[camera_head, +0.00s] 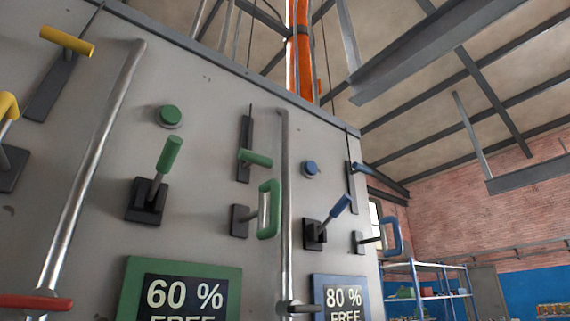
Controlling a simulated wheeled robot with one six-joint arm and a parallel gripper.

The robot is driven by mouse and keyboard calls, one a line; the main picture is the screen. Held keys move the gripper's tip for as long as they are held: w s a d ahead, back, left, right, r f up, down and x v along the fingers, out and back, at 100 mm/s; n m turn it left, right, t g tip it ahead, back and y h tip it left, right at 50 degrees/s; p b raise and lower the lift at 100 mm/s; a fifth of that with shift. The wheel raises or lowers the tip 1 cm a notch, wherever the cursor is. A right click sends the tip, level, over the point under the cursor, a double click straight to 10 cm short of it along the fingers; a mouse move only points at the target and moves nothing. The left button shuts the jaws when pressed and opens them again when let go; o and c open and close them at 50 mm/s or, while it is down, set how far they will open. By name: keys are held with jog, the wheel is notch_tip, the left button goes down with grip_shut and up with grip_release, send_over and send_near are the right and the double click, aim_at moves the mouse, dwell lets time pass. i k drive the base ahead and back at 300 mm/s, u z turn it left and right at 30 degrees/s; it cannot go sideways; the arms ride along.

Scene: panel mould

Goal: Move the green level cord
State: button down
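A grey panel carries several green controls, and I cannot tell which one is the green level cord; no cord shows. A green-handled lever (168,157) leans up and right from a black base. Right of it, a green slider knob (256,158) sits low on a dark vertical slot. Below the knob, a green D-shaped handle (270,208) stands out from a dark mount. A green round button (169,115) is above the lever. A green-framed sign (233,275) below reads "60 % FREE", cut by the picture's bottom edge. My gripper is not in view.
Blue controls include a lever (341,206), a D-shaped handle (393,238) and a sign (361,291) reading "80 % FREE". Yellow (68,41) and red (35,302) handles are at left. Vertical metal pipes (85,175) stand out from the panel. Shelving (428,268) is at far right.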

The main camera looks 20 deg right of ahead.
aim_at(251, 158)
jog(key=k, duration=1.35)
jog(key=z, duration=0.65)
jog(key=i, duration=1.55)
jog(key=u, duration=0.7)
